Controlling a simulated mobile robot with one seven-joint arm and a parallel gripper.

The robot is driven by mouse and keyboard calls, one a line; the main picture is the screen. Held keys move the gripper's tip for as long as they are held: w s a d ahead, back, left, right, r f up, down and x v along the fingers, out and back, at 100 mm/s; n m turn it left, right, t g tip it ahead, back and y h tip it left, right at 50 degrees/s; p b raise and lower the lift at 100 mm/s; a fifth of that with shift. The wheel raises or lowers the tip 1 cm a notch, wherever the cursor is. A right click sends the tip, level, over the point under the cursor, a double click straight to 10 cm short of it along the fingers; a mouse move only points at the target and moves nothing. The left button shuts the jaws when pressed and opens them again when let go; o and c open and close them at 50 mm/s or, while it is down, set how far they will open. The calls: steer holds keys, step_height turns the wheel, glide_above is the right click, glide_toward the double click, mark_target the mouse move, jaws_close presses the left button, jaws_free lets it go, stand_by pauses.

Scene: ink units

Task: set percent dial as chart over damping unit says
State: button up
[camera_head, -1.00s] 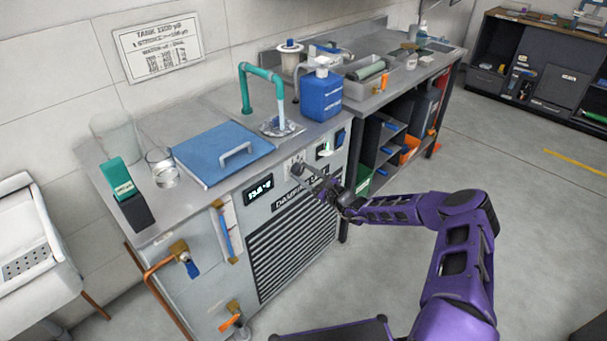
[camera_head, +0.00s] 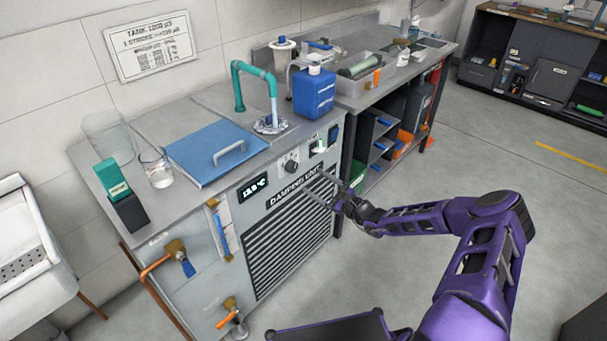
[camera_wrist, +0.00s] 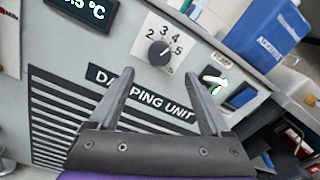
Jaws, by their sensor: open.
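The percent dial (camera_head: 291,167) is a small black round knob on a white plate, on the damping unit's (camera_head: 250,220) grey front. In the wrist view the dial (camera_wrist: 160,53) has the numbers 2, 3, 4 and 5 around it; its pointer mark is too small to read surely. My gripper (camera_head: 318,188) is open and empty, below and right of the dial in the head view. In the wrist view my gripper's (camera_wrist: 158,76) fingers spread below the dial, apart from it. The wall chart (camera_head: 151,46) reads "TANK 1200 µS" and a stroke line; its lower rows are illegible.
A lit display (camera_head: 253,187) sits left of the dial and a switch (camera_wrist: 214,83) right of it. A blue lid (camera_head: 215,150), a blue canister (camera_head: 314,93) and a running green tap (camera_head: 238,85) are on top. Open floor lies right of the unit.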

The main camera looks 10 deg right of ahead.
steer(key=v, duration=0.9)
